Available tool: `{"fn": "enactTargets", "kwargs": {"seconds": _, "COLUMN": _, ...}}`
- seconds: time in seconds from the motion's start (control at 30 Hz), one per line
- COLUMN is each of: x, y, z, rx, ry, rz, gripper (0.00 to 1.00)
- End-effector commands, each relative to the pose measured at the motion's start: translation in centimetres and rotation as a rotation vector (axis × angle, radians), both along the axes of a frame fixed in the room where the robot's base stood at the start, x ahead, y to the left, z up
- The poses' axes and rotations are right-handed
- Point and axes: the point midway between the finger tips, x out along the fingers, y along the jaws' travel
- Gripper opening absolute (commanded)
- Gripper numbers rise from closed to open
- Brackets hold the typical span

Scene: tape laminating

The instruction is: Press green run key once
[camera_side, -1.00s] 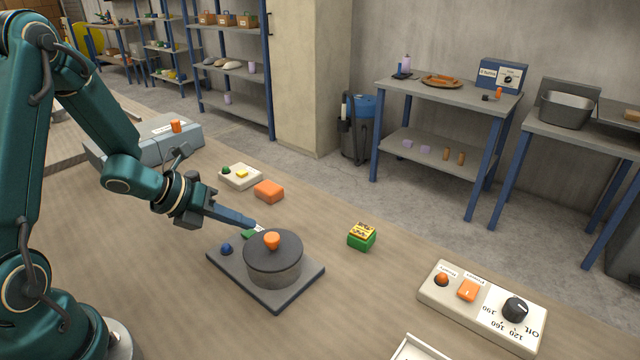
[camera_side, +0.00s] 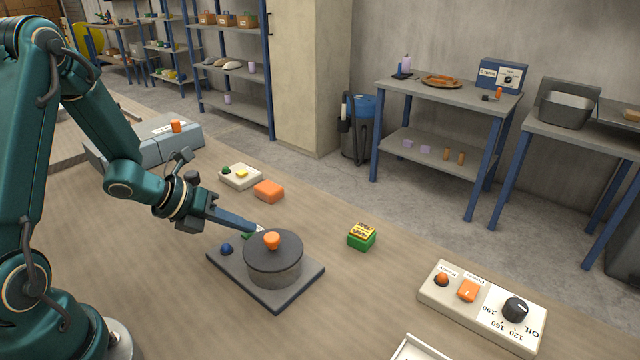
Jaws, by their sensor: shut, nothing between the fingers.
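The green run key (camera_side: 247,236) shows as a small green patch on the dark square base plate (camera_side: 290,297), near its back corner. It is partly hidden behind my gripper. My gripper (camera_side: 259,228) is shut and empty, its blue-grey fingers reaching down from the left. The fingertips are right at the green key; I cannot tell whether they touch it or are just above it. A round dark pot-like unit (camera_side: 274,268) with an orange knob (camera_side: 272,241) stands on the plate, close to the fingertips. A blue knob (camera_side: 226,249) sits on the plate's left corner.
A white box (camera_side: 238,184) with a green knob and a yellow key, and an orange block (camera_side: 268,191), lie behind. A green block (camera_side: 361,241) with a yellow top stands to the right. A white control panel (camera_side: 484,312) is at the right front. Bare bench surrounds the plate.

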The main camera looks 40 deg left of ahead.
Motion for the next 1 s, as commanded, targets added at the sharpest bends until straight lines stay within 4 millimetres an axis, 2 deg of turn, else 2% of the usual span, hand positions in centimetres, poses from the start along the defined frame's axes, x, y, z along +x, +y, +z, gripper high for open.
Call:
{"fn": "enactTargets", "kwargs": {"seconds": 0.47, "x": 0.0, "y": 0.0, "z": -0.2, "rx": 0.000, "ry": 0.001, "rz": 0.000, "gripper": 0.00}}
{"fn": "enactTargets", "kwargs": {"seconds": 0.8, "x": 0.0, "y": 0.0, "z": 1.3, "rx": 0.002, "ry": -0.001, "rz": -0.001, "gripper": 0.00}}
{"fn": "enactTargets", "kwargs": {"seconds": 1.0, "x": 0.0, "y": 0.0, "z": 1.6, "rx": 0.001, "ry": 0.001, "rz": 0.001, "gripper": 0.00}}
